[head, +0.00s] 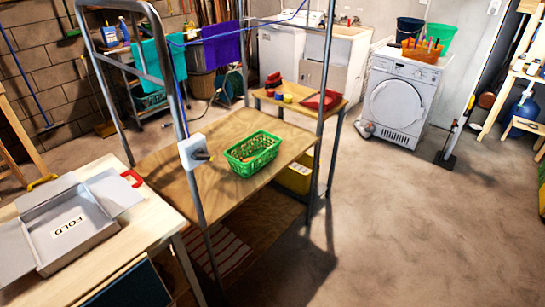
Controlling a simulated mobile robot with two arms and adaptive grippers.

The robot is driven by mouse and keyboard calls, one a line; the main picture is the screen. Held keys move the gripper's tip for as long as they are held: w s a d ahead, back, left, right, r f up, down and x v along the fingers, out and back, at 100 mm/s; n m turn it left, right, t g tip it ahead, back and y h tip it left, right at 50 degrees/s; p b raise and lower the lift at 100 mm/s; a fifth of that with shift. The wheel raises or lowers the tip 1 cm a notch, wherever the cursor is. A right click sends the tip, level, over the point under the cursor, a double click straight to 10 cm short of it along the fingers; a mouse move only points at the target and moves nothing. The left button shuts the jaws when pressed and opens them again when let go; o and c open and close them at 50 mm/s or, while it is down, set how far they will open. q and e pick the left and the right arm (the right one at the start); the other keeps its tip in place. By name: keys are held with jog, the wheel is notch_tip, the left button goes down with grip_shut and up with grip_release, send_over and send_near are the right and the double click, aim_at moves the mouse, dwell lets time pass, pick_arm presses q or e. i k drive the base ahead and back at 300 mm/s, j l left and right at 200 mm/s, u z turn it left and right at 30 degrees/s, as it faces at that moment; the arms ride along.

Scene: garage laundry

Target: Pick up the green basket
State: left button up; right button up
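A green basket (252,154) with openwork sides stands upright on a wooden shelf board (178,170) inside a grey metal frame. Something small and light-coloured lies inside it, too small to tell. Neither of my grippers shows in the head view.
Metal posts (323,110) of the frame stand around the board. A table with a grey "FOLD" tray (70,228) is at the front left. A yellow bin (295,178) is below the board. The concrete floor (400,230) at the right is clear.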

aim_at(237, 167)
jog(key=u, duration=0.45)
jog(key=i+l+u, duration=0.2)
jog(key=u, duration=0.2)
jog(key=i+l+u, duration=0.1)
jog(key=l+u, duration=0.3)
jog(key=i+l+u, duration=0.1)
jog(key=l+u, duration=0.3)
